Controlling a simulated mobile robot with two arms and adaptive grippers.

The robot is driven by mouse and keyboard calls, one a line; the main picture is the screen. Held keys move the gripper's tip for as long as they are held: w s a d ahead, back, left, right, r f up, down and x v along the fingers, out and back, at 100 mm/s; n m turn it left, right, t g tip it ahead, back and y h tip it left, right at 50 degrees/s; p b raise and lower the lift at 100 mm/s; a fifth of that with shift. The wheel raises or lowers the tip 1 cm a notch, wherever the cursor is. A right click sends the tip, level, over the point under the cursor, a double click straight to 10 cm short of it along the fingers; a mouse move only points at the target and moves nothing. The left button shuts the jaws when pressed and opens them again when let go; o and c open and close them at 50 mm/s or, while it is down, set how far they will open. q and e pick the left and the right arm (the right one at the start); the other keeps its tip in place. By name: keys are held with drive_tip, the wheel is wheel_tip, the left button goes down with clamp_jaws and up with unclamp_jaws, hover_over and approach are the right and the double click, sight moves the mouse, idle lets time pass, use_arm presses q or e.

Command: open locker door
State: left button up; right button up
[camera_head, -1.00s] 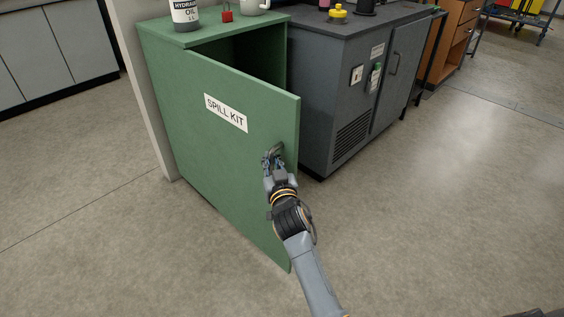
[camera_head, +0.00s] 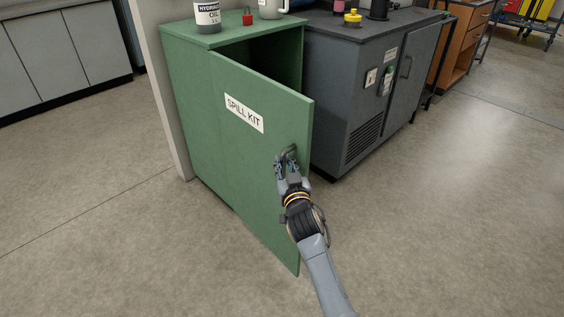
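The green locker (camera_head: 195,120) stands at the middle left. Its door (camera_head: 255,165), with a "SPILL KIT" label (camera_head: 244,113), is hinged at its left side and stands partly open, showing a dark inside (camera_head: 270,60). A grey handle (camera_head: 291,150) is near the door's free right edge. My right gripper (camera_head: 283,164) is at the handle, with its fingers against or around it. Whether they are closed on it is too small to tell. My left gripper is not in view.
A dark grey cabinet (camera_head: 335,110) stands to the right, close to the door's free edge. The floor (camera_head: 430,240) in front is clear.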

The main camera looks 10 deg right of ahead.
drive_tip(key=shift+o, duration=0.9)
drive_tip(key=shift+s+r, duration=0.15)
drive_tip(key=shift+a, duration=0.1)
drive_tip(key=s, duration=1.1)
drive_tip(key=shift+s+a, duration=0.15)
drive_tip(key=shift+s, duration=0.25)
